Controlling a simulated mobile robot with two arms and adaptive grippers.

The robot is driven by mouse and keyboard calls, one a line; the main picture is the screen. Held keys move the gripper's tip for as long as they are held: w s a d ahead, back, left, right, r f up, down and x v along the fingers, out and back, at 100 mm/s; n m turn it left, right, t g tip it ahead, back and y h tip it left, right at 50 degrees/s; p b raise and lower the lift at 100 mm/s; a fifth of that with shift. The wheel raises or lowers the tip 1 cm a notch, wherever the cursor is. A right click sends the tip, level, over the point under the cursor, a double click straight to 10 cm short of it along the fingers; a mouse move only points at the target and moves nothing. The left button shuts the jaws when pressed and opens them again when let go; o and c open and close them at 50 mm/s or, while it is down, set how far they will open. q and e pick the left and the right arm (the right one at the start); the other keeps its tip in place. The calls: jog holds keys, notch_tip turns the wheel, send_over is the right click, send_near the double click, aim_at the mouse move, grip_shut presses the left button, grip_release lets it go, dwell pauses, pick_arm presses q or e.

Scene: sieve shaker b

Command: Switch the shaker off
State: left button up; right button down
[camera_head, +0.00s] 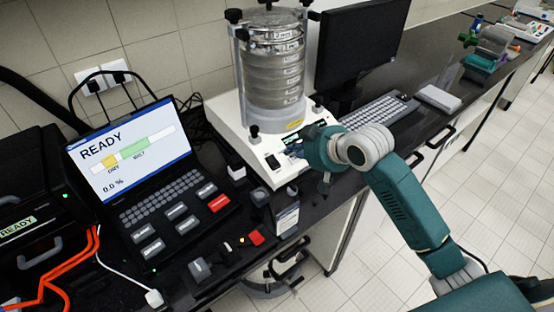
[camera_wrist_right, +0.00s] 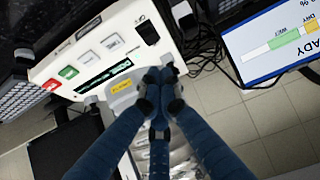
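The sieve shaker has a white base (camera_head: 230,125) under a clamped stack of metal sieves (camera_head: 273,72). Its front panel shows best in the right wrist view: a red button (camera_wrist_right: 50,85), a green button (camera_wrist_right: 67,72), several pale buttons, a dark display (camera_wrist_right: 103,77) and a black rocker switch (camera_wrist_right: 147,33). The switch also shows in the head view (camera_head: 272,162). My right gripper (camera_wrist_right: 160,80) has its fingertips together with nothing between them, over the panel side of the base. Whether it touches is unclear. In the head view my right arm hides part of the panel. My left gripper is out of view.
A laptop-like console (camera_head: 130,155) reading READY stands left of the shaker. A monitor (camera_head: 358,45) and keyboard (camera_head: 378,110) stand to the right. Small items, including a red one (camera_head: 256,238), lie near the bench's front edge. Cables run behind the console.

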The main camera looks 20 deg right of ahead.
jog(key=p, duration=0.2)
send_near(270, 161)
jog(key=w+a+r, duration=0.1)
jog(key=w, duration=0.2)
jog(key=f+p, duration=0.1)
jog(key=w+f, duration=0.1)
jog(key=f, duration=0.1)
jog(key=shift+a+f+p, duration=0.15)
jog(key=shift+p, duration=0.2)
jog(key=shift+f, duration=0.55)
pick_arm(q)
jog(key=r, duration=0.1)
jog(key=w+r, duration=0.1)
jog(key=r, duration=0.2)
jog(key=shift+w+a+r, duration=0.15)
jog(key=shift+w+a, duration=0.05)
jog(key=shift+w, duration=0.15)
